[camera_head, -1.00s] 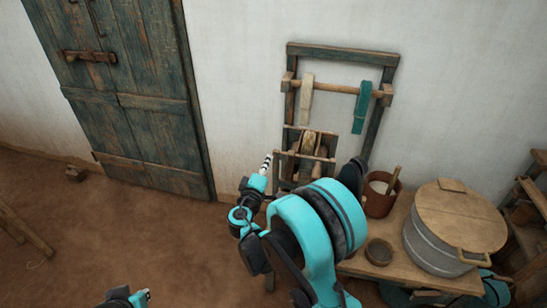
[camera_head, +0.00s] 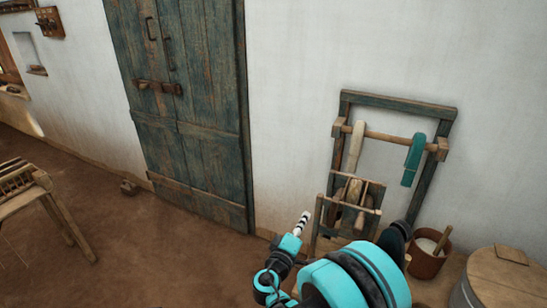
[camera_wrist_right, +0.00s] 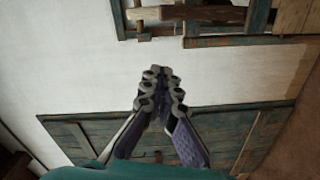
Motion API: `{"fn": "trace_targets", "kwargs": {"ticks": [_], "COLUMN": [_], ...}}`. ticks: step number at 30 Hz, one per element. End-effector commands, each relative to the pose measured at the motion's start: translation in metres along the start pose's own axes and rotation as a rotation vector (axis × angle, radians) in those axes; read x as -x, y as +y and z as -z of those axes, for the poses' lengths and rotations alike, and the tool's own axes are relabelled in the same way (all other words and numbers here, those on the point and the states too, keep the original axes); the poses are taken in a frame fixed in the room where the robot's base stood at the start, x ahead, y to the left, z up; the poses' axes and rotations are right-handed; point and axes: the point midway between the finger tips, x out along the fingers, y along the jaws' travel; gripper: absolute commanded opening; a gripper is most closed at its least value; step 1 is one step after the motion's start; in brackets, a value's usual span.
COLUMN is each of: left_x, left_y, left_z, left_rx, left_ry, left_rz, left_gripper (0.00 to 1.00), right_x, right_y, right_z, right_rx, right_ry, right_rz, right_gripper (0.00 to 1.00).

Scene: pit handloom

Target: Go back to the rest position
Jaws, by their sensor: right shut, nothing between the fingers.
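My right gripper (camera_head: 305,218) is raised in the lower middle of the head view, at the end of my teal and black arm. My left gripper does not show in the head view.
A wooden rack (camera_head: 400,103) with a pale and a teal hanging piece leans on the white wall. A brown pot (camera_head: 427,255) and a lidded tub (camera_head: 500,275) stand at right. A closed door (camera_head: 185,100) is behind.

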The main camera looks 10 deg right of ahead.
Motion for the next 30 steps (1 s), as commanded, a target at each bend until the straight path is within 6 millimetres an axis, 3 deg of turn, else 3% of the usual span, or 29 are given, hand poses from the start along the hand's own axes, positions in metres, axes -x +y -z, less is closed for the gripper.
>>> {"fn": "trace_targets", "kwargs": {"ticks": [5,11,17,21,27,30], "left_x": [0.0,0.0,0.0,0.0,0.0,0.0], "left_y": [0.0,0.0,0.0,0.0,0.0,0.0], "left_z": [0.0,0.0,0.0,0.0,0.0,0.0], "left_rx": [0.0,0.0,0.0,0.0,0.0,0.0], "left_ry": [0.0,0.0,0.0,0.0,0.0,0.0], "left_rz": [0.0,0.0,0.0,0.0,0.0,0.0], "left_gripper": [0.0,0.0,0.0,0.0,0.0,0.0], "right_x": [-0.002,0.014,0.061,0.107,0.17,0.191], "right_y": [0.008,0.02,0.023,0.021,0.017,0.016], "right_z": [-0.018,-0.068,-0.111,-0.131,-0.141,-0.14], "right_rx": [-0.045,-0.198,-0.39,-0.541,-0.744,-0.813], "right_ry": [-0.05,-0.182,-0.297,-0.357,-0.403,-0.411], "right_rz": [0.078,0.311,0.557,0.722,0.915,0.973], "right_gripper": [0.0,0.0,0.0,0.0,0.0,0.0]}}
